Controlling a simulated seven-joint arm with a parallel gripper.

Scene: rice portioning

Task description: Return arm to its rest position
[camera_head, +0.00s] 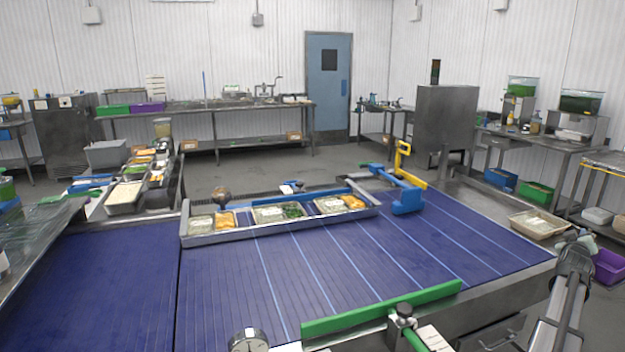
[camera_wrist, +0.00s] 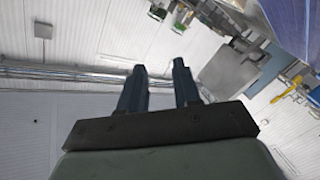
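My gripper shows in the wrist view (camera_wrist: 160,70) with its two dark fingers apart and nothing between them. That view is turned over and looks toward the ceiling, white walls and far equipment. In the head view, my arm rises at the lower right, and the gripper end (camera_head: 577,240) is small there, beside the conveyor's right edge. It is apart from the food trays on the belt. A tray of rice (camera_head: 538,224) sits just behind and left of the gripper end.
The blue conveyor belt (camera_head: 330,285) fills the middle. Several filled trays stand inside a metal rail (camera_head: 285,232) across it. A green bar (camera_head: 380,310) crosses the near edge. A blue and yellow bracket (camera_head: 407,200) stands at the back right. A purple bin (camera_head: 608,267) is at far right.

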